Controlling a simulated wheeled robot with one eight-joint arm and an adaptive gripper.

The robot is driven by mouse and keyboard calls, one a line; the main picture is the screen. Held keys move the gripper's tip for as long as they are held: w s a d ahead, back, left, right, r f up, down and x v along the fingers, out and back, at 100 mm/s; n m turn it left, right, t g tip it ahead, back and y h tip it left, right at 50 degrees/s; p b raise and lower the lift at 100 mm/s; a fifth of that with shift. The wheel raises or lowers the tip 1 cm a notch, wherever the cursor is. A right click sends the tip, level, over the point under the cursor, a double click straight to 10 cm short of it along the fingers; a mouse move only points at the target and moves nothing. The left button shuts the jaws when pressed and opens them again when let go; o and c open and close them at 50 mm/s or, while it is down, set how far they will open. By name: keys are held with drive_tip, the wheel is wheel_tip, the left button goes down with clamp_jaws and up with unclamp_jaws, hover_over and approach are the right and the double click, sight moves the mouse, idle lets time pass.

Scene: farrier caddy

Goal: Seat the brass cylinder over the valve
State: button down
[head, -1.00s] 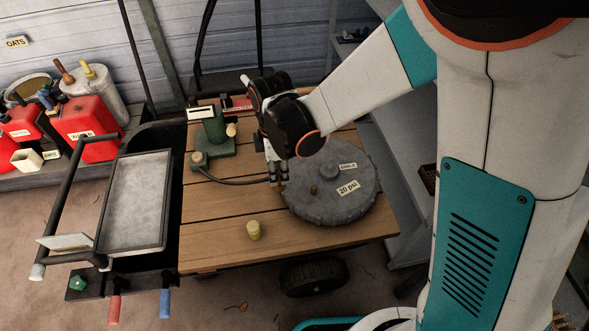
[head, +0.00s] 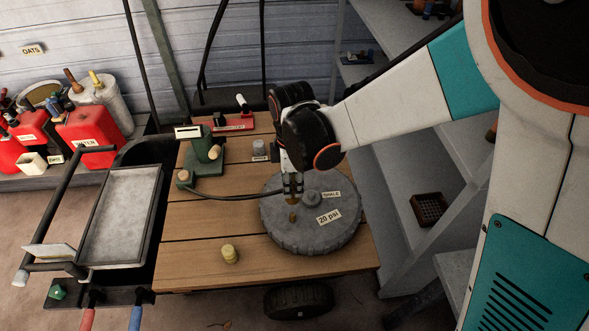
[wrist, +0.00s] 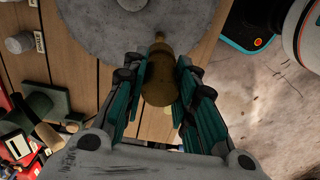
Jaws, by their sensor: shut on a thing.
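My gripper (head: 293,188) is shut on the brass cylinder (wrist: 158,84), which shows between the green fingers in the wrist view. The grey wheel (head: 340,240), labelled "20 psi", lies flat on the wooden deck. The small brass valve (head: 292,217) stands on it, left of its hub. It also shows in the wrist view (wrist: 159,40), just beyond the cylinder's far end and roughly in line with it. The cylinder is over or right by the valve. I cannot tell whether the two touch. A dark hose (head: 228,196) runs from the green pump (head: 208,158) toward my gripper.
A yellowish capped piece (head: 230,254) stands on the deck's front left. A small grey cylinder (head: 259,147) stands behind the wheel. A grey tray cart (head: 122,215) is at the left and grey shelves (head: 400,170) at the right. The deck's front is mostly clear.

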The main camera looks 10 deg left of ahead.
drive_tip(key=shift+f+b, duration=1.9)
drive_tip(key=shift+f, duration=0.5)
drive_tip(key=shift+f, duration=0.1)
drive_tip(key=shift+f+b, duration=1.4)
drive_tip(key=shift+f, duration=0.2)
drive_tip(key=shift+f+b, duration=1.35)
drive_tip(key=shift+f, duration=0.3)
idle(0.4)
drive_tip(key=c, duration=1.2)
unclamp_jaws()
drive_tip(key=shift+r, duration=0.1)
drive_tip(key=shift+s+r, duration=0.1)
drive_tip(key=shift+r, duration=3.65)
